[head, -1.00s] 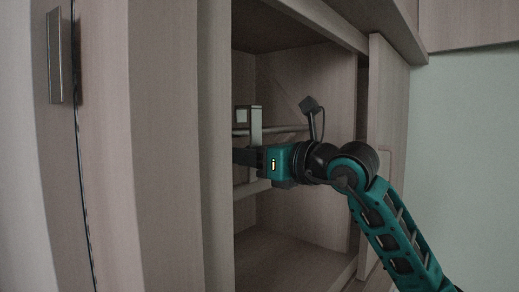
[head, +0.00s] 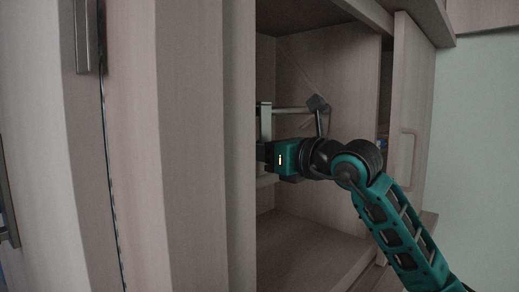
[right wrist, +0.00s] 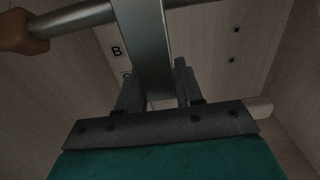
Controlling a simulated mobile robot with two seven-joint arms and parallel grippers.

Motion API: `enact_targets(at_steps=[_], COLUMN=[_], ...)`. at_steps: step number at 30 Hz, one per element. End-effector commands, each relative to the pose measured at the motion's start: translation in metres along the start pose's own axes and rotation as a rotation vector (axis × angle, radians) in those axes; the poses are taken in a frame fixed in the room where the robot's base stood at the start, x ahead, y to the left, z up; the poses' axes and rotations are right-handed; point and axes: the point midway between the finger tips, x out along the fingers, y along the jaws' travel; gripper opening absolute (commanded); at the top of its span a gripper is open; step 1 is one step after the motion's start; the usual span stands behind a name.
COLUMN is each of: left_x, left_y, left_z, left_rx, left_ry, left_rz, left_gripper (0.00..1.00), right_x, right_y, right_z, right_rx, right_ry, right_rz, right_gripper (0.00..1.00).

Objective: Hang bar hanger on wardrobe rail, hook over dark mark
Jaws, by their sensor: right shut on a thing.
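My right gripper (head: 262,153) is inside the open wardrobe, partly hidden by the wardrobe's near upright. In the right wrist view, its fingers (right wrist: 158,92) are shut on the flat grey stem of the hanger (right wrist: 146,40). The hanger's upper part (head: 265,122) rises above the gripper in the head view. The wardrobe rail (head: 291,110) runs near the hanger's top; in the wrist view the rail (right wrist: 75,18) passes by the stem. Hook contact and the dark mark cannot be made out.
The wardrobe's near upright (head: 238,150) stands close left of my gripper. The wardrobe floor (head: 310,245) is clear where visible. A door panel with a handle (head: 407,160) stands at right.

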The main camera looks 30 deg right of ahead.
Motion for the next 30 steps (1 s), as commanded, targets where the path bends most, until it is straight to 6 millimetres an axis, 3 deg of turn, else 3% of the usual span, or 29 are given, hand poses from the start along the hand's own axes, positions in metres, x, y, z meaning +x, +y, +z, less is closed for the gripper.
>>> enact_targets(at_steps=[6,7,15,25,30], left_x=[0.0,0.0,0.001,0.001,0.002], left_y=[0.002,0.002,0.001,-0.001,-0.002], left_z=[-0.001,-0.001,0.001,0.003,0.004], left_rx=[-0.003,-0.003,-0.002,0.0,0.001], left_ry=[0.001,0.001,-0.004,-0.006,-0.007], left_rz=[0.002,0.002,0.001,-0.002,-0.003], left_gripper=[0.43,0.43,0.43,0.43,0.43], right_x=[0.0,0.0,0.0,-0.004,-0.028], right_y=[0.0,0.0,0.0,0.0,0.0], right_z=[0.001,0.001,0.0,-0.001,-0.001], right_rx=[0.0,0.0,0.0,0.0,-0.003], right_ry=[-0.001,-0.001,-0.001,0.001,0.001], right_rz=[0.0,0.0,0.0,0.0,-0.002], right_gripper=[0.0,0.38,0.64,0.65,0.65])
